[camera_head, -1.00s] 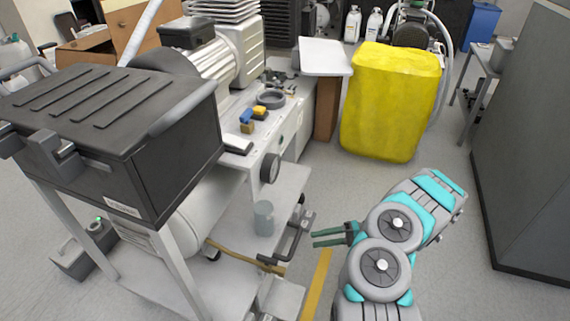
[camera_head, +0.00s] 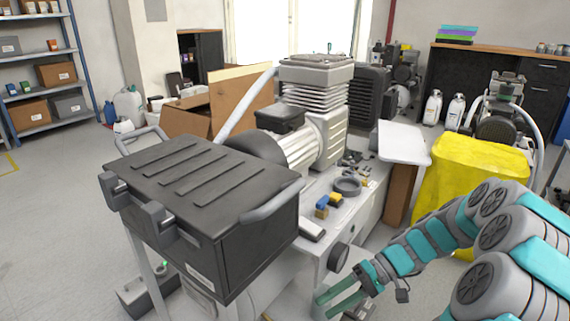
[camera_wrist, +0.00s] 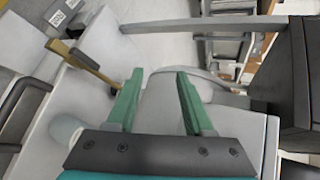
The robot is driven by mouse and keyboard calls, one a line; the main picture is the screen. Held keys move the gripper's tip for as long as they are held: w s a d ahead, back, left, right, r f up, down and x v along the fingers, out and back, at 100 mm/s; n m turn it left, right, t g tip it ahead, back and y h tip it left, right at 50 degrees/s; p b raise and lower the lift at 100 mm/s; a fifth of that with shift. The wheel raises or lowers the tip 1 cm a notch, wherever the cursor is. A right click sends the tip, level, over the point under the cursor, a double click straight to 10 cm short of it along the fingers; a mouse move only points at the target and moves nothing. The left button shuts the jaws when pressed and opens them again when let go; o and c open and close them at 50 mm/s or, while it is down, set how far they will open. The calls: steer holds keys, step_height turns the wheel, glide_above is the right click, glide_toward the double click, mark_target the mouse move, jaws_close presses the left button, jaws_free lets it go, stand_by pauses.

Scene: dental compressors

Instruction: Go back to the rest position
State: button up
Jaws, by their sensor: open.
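My gripper (camera_head: 340,299) is at the lower middle of the head view, in front of the compressor cart. Its two green fingers are apart, with nothing between them. In the wrist view my gripper (camera_wrist: 158,100) is open too, with a pale rounded surface beyond the fingers. The compressor cart (camera_head: 372,207) carries a motor and pump unit (camera_head: 310,130) and a black lidded box (camera_head: 240,255). A round gauge or knob (camera_head: 339,257) is on the cart's front, just above my fingers.
A blue and yellow small part (camera_head: 328,203) and a dark ring (camera_head: 347,186) lie on the cart top. A yellow covered bin (camera_head: 470,170) stands right of the cart, behind my arm. Blue shelves (camera_head: 40,75) stand at the far left. Open floor (camera_head: 60,220) lies left.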

steer(key=s+a+r+g+h+p, duration=0.1)
steer(key=s+a+r+h+p, duration=0.15)
steer(key=s+r, duration=0.45)
steer(key=s+d+r+t+h+p, duration=0.1)
steer(key=s+d+r+h, duration=0.1)
steer(key=s, duration=0.4)
steer(key=s+d+r+m+t+h+p, duration=0.1)
steer(key=s+d+r+h, duration=0.1)
steer(key=s+r+h, duration=0.1)
steer(key=s+d+r+t+h+p, duration=0.1)
steer(key=s+h, duration=0.3)
steer(key=s, duration=0.4)
steer(key=shift+s+d+r+m+p, duration=0.3)
steer(key=shift+s+d+r+p, duration=0.05)
steer(key=shift+d+r, duration=0.55)
steer(key=shift+h, duration=0.25)
